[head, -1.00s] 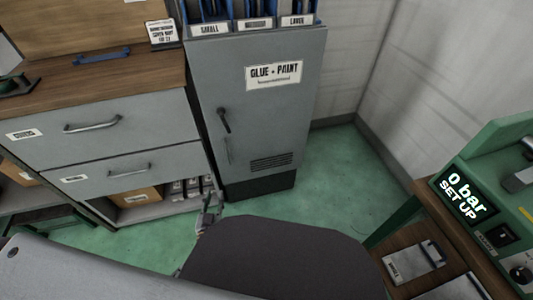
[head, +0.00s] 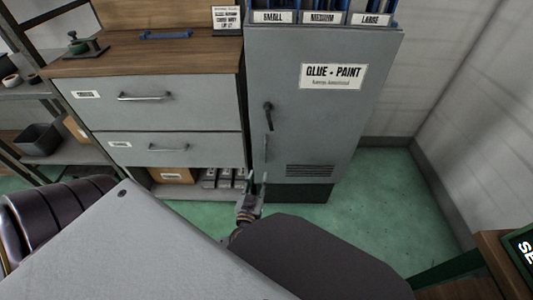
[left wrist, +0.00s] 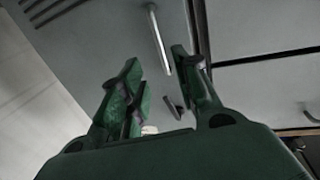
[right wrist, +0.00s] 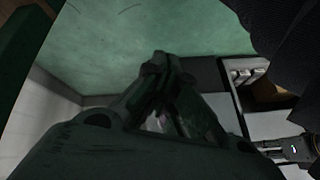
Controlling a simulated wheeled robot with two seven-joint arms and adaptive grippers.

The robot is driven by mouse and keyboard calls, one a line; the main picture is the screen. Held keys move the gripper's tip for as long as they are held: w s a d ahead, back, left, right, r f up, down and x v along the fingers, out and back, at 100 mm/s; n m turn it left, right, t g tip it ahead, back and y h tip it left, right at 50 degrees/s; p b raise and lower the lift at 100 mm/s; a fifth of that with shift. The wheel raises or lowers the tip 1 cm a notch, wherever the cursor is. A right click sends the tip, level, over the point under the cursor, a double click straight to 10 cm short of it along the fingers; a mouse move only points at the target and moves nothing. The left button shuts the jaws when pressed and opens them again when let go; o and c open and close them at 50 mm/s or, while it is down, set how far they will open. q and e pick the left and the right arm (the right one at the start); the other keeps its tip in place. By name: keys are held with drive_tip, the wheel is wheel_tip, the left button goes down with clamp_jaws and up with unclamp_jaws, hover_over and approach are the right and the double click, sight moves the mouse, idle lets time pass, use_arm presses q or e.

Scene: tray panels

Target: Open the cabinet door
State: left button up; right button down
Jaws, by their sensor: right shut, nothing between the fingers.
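The grey cabinet (head: 310,125) with the "GLUE + PAINT" label has its door shut. A dark lever handle (head: 268,116) sits on the door's left side, with a thin pale upright bar (head: 266,150) below it. My left gripper (head: 254,192) is low in front of the cabinet's lower left edge. In the left wrist view its fingers (left wrist: 155,65) are spread and empty, with the bar (left wrist: 160,38) showing beyond and between them; I cannot tell the gap. The dark lever (left wrist: 175,105) shows lower there. My right gripper (right wrist: 165,65) is shut and empty above the green floor.
A grey drawer unit (head: 180,105) with a wooden top stands left of the cabinet. Bins (head: 323,18) sit on the cabinet top. Green floor (head: 385,205) is clear to its right, up to a pale wall. A wooden bench (head: 500,255) is at lower right.

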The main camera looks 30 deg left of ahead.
use_arm(q)
drive_tip(key=shift+w, duration=0.15)
use_arm(e)
drive_tip(key=shift+f, duration=0.1)
